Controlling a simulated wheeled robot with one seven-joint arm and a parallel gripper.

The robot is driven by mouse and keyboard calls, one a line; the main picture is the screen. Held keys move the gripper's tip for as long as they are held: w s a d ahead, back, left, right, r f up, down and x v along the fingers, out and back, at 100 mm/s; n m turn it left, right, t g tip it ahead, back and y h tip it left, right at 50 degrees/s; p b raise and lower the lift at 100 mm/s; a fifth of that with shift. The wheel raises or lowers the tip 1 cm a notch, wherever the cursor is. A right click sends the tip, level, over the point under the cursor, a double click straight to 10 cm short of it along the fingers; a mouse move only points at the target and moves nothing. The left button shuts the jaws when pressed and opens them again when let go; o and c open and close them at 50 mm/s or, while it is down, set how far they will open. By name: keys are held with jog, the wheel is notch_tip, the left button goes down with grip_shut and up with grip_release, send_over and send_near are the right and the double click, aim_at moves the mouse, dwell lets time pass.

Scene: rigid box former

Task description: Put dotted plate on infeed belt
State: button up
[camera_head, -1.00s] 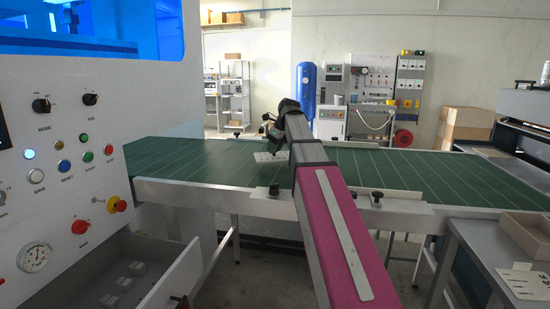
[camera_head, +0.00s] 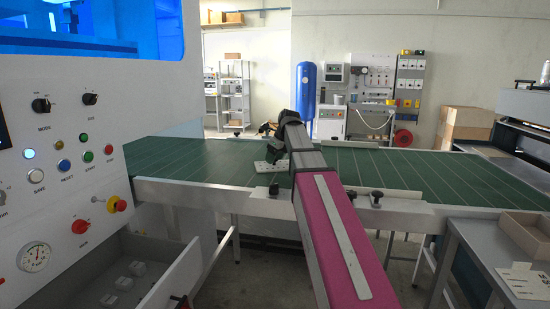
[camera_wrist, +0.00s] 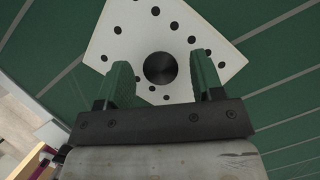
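The dotted plate (camera_head: 267,168) is pale with black dots and appears to lie on the green infeed belt (camera_head: 200,168), near its front edge. In the wrist view the plate (camera_wrist: 120,32) sits turned at an angle, with a round black piece (camera_wrist: 160,68) at its middle. My gripper (camera_wrist: 160,60) is open over the plate, its two green fingers standing apart on either side of the black piece with gaps to both. In the head view my gripper (camera_head: 268,145) is just above the plate and partly hidden by my arm.
A control panel (camera_head: 60,130) with buttons stands at the left above an open drawer (camera_head: 165,280). Black knobs (camera_head: 376,199) stick up along the belt's front rail. A grey table with a cardboard tray (camera_head: 528,232) is at the right. The belt right of my arm is clear.

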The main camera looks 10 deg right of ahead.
jog(key=shift+r, duration=0.15)
jog(key=v, duration=1.2)
dwell(0.3)
